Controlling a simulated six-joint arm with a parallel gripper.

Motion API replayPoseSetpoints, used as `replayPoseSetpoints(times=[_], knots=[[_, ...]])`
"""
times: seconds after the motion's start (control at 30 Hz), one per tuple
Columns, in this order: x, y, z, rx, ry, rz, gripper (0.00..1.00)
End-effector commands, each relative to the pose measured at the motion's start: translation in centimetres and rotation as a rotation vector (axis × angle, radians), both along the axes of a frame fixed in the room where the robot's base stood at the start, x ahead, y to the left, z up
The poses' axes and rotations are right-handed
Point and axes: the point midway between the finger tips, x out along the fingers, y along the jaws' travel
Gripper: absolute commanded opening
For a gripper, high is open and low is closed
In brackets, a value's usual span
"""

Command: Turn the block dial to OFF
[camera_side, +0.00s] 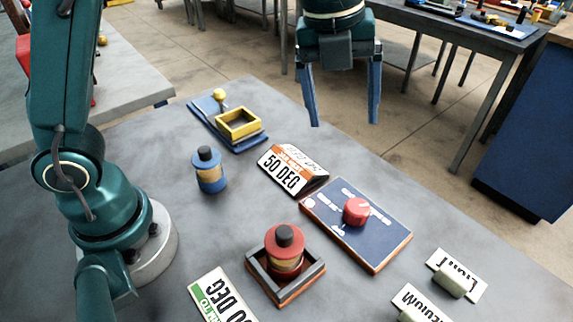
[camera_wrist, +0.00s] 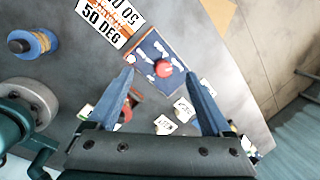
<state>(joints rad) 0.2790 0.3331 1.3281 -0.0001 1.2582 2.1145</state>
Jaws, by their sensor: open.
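The block dial is a red knob (camera_side: 356,211) on a dark blue panel (camera_side: 372,247) with a wooden edge and white markings. The markings are too small to read, so I cannot tell which one the knob points at. The red knob also shows in the wrist view (camera_wrist: 163,69), on the blue panel (camera_wrist: 143,49), near the line between my fingertips. My gripper (camera_side: 343,123) hangs open and empty, high above the table. Its two blue fingers also show apart in the wrist view (camera_wrist: 159,74). Nothing is between them.
A red jar (camera_side: 285,239) stands in a wooden-edged tray (camera_side: 317,276) left of the panel. A "50 DEG" sign (camera_side: 284,172) stands close behind the panel. A blue jar (camera_side: 209,172) and a yellow frame (camera_side: 238,124) are farther back. White label cards (camera_side: 471,270) lie at front right.

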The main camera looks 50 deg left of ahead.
Motion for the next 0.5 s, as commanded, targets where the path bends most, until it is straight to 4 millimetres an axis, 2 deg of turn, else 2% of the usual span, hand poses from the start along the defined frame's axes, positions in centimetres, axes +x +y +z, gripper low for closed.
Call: replayPoseSetpoints(times=[0.03, 0.1, 0.2, 0.4, 0.5], knots=[[0.6, -1.1, -1.5, 0.020, 0.030, -0.077, 0.84], [1.2, -2.4, -3.2, 0.041, 0.062, -0.164, 0.84], [1.6, -3.9, -5.8, 0.060, 0.107, -0.233, 0.84], [0.9, -5.6, -9.7, 0.085, 0.185, -0.278, 0.84], [0.5, -5.8, -10.7, 0.093, 0.206, -0.287, 0.84]])
